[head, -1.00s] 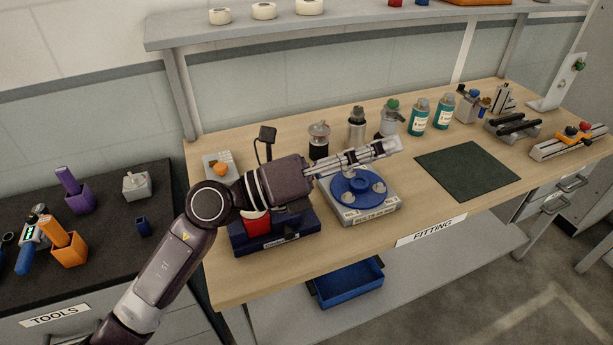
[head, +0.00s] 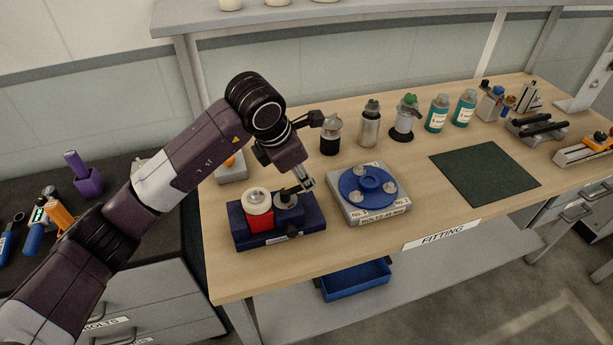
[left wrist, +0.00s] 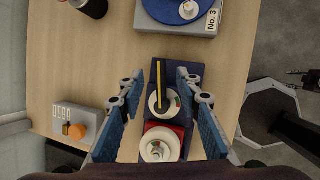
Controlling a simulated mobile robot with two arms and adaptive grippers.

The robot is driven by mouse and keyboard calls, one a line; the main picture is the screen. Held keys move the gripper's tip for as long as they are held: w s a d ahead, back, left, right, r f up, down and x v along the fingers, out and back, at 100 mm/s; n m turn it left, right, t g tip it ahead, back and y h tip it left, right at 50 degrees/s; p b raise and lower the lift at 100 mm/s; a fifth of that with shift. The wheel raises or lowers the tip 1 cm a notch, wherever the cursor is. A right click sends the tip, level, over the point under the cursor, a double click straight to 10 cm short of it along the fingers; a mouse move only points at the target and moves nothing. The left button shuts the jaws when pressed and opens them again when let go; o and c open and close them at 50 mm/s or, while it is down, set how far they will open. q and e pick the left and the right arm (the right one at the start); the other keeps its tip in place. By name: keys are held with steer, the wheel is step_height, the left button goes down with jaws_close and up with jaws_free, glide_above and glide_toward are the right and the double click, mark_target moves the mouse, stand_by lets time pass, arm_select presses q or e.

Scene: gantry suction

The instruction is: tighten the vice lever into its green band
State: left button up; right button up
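The vice has a dark blue base (head: 312,222) near the bench's left front. On it stand a red block with a white round top (head: 258,203) and a grey round dial (head: 286,203). In the left wrist view a dial (left wrist: 155,103) carries a small coloured band with red and green parts, and a yellow and black lever (left wrist: 160,84) reaches up from it. My left gripper (head: 301,181) points down just above the dial. In the left wrist view its two fingers (left wrist: 160,80) are spread either side of the lever, with gaps.
A grey block with a blue turntable (head: 350,190) stands close right of the vice. A grey box with an orange knob (head: 231,170) is behind left. A black-based jar (head: 330,136) and several bottles stand behind. A dark green mat (head: 485,172) lies clear at right.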

mark_target(299, 189)
arm_select(q)
steer(key=shift+p+x, duration=0.3)
steer(key=shift+x, duration=1.7)
jaws_close()
